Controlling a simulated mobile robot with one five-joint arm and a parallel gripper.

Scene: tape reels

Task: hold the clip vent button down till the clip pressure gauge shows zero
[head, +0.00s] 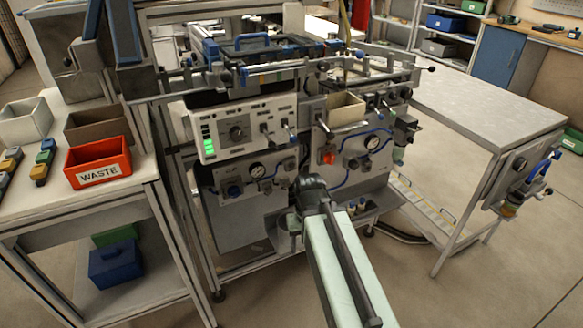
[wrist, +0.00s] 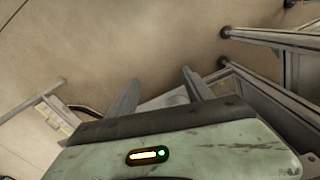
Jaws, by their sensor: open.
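The lower left panel (head: 225,205) of the machine carries faint lettering that seems to read CLIP. A round white gauge (head: 258,170) sits on it; its needle reading is too small to tell. I cannot make out which part is the vent button. My arm reaches in from the bottom, and its dark end stands in front of the machine, right of that gauge. In the wrist view my gripper (wrist: 160,84) is open and empty, its two fingers apart over bare floor. No gauge or button shows there.
A second gauge (head: 373,142) and a red knob (head: 328,156) are on the right panel. A red WASTE bin (head: 98,163) stands on the left bench. A grey table (head: 480,105) is at right. Metal frame legs (wrist: 270,38) show in the wrist view.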

